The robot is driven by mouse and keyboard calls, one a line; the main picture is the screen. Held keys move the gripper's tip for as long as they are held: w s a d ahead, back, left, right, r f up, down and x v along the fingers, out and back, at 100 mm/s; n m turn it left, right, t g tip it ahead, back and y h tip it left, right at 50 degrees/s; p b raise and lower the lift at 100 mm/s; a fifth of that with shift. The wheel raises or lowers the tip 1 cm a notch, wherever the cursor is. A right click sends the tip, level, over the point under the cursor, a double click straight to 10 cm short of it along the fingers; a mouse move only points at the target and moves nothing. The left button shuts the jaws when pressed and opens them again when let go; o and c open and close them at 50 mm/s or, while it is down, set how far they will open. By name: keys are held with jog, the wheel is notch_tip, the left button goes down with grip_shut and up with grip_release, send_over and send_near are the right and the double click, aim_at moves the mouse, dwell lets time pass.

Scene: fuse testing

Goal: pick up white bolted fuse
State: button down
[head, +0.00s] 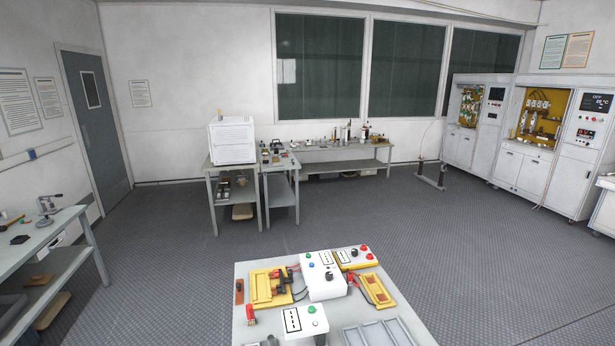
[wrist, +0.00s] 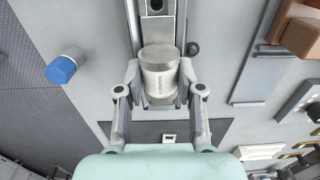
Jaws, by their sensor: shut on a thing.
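The white bolted fuse (wrist: 160,80) is in the wrist view, a pale cylinder with small dark print on its side. My gripper (wrist: 160,86) has one finger on each side of it and is shut on it. A grey metal strip with a slot (wrist: 158,8) shows just beyond the fuse; I cannot tell whether it touches the fuse. The fuse's underside is hidden. I cannot make out my gripper or this fuse in the head view.
In the wrist view, a blue-capped cylinder (wrist: 62,69) is at left, and brown blocks (wrist: 298,28) are at upper right. In the head view, a grey table (head: 247,335) carries yellow fixtures (head: 266,288) and a white control box (head: 322,282). Open floor surrounds it.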

jog(key=shift+r+p, duration=4.85)
jog(key=shift+r, duration=0.1)
